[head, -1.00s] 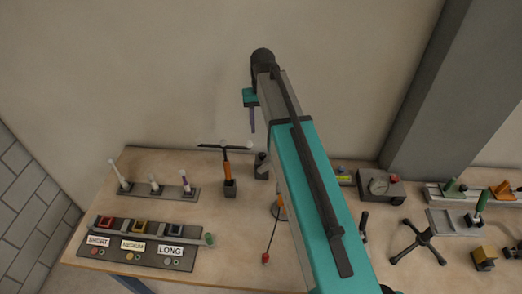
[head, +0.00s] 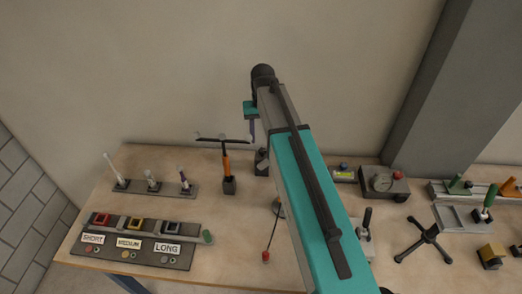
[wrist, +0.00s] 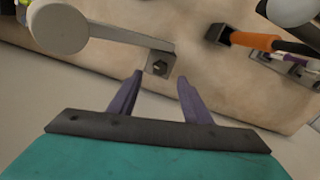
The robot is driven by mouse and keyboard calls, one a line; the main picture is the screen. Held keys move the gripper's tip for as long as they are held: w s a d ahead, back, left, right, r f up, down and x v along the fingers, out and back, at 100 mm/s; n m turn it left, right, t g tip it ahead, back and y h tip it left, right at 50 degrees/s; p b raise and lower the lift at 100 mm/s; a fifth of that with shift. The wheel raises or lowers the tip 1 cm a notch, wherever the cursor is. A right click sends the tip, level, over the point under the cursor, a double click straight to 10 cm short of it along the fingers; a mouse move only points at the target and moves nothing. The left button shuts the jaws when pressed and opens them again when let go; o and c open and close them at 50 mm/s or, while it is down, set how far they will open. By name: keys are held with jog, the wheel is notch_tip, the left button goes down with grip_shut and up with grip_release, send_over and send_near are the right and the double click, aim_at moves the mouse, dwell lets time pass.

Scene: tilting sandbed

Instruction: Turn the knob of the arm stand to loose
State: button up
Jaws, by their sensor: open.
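In the wrist view a pale grey arm with a round disc end (wrist: 60,28) runs to a small grey block with a dark knob (wrist: 160,67). I take this for the arm stand. The knob lies just beyond my gripper (wrist: 160,77), in line with the gap between its purple fingers. The fingers are apart with nothing held. In the head view my gripper (head: 252,131) hangs above the back of the table, above a small dark stand (head: 262,162). I cannot tell whether this is the same stand, nor read any loose mark.
An orange post with a black crossbar (head: 227,165) stands close to the left. A red-tipped rod (head: 266,256) is nearer the front. A labelled tray (head: 120,256) lies front left. A gauge box (head: 382,185) and black tripod (head: 425,238) are at the right, beyond my arm.

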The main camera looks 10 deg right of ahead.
aim_at(262, 150)
jog(key=shift+f+b, duration=1.6)
jog(key=shift+f, duration=1.35)
jog(key=c, duration=1.1)
